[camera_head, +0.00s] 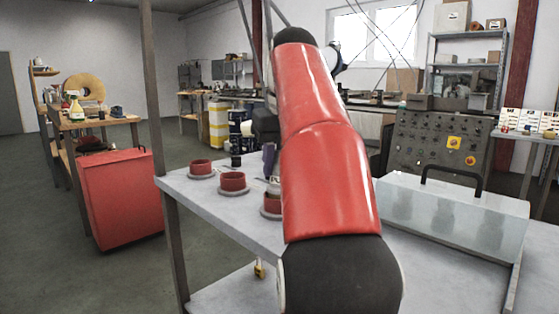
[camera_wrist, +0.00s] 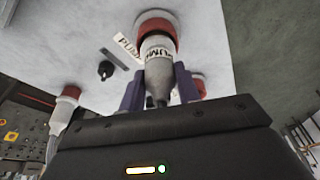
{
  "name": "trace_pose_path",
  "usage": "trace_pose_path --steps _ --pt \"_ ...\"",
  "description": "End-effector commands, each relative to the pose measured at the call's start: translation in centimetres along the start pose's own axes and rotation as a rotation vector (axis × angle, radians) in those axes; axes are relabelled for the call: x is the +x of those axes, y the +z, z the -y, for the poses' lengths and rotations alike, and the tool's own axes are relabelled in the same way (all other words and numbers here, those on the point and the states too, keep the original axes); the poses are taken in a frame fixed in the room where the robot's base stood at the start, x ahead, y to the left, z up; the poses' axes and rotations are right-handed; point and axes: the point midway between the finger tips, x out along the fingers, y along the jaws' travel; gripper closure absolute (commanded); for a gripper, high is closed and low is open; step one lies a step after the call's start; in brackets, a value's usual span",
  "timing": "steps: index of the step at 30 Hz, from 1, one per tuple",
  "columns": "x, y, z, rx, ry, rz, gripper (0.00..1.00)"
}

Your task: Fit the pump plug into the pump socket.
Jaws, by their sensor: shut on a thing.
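My gripper (camera_wrist: 158,78) is shut on the pump plug (camera_wrist: 158,62), a pale plug with a "PUMP" label, between two purple fingers. The plug's front end lines up with a red socket (camera_wrist: 172,17) with a pale rim on the tabletop. The two overlap in the wrist view, and I cannot tell how deep the plug sits. A "PUMP" plate (camera_wrist: 126,47) lies beside that socket. In the head view a purple finger (camera_head: 268,158) shows beside my arm, above a partly hidden red socket (camera_head: 270,205).
Two more red sockets (camera_head: 201,168) (camera_head: 232,182) stand on the grey table (camera_head: 215,207). A dark knob (camera_wrist: 105,70) is near the plate. Another red-and-white connector with a pale body (camera_wrist: 62,112) is at the left. A translucent cover with a black handle (camera_head: 450,210) occupies the table's right.

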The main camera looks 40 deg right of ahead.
Motion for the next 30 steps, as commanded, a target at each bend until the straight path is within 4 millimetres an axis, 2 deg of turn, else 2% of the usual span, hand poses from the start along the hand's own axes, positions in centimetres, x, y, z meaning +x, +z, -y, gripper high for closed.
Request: trace_pose_path --steps 5,6,12,21,23,30 --pt "0.5 0.1 0.0 0.0 0.0 0.0 0.94" --pt "0.5 0.1 0.0 0.0 0.0 0.0 0.65" --pt "0.4 0.1 0.0 0.0 0.0 0.0 0.42" --pt "-0.1 0.1 0.0 0.0 0.0 0.0 0.42" --pt "-0.8 0.0 0.0 0.0 0.0 -0.001 0.42" --pt "-5.0 -0.1 0.0 0.0 0.001 -0.002 0.42"
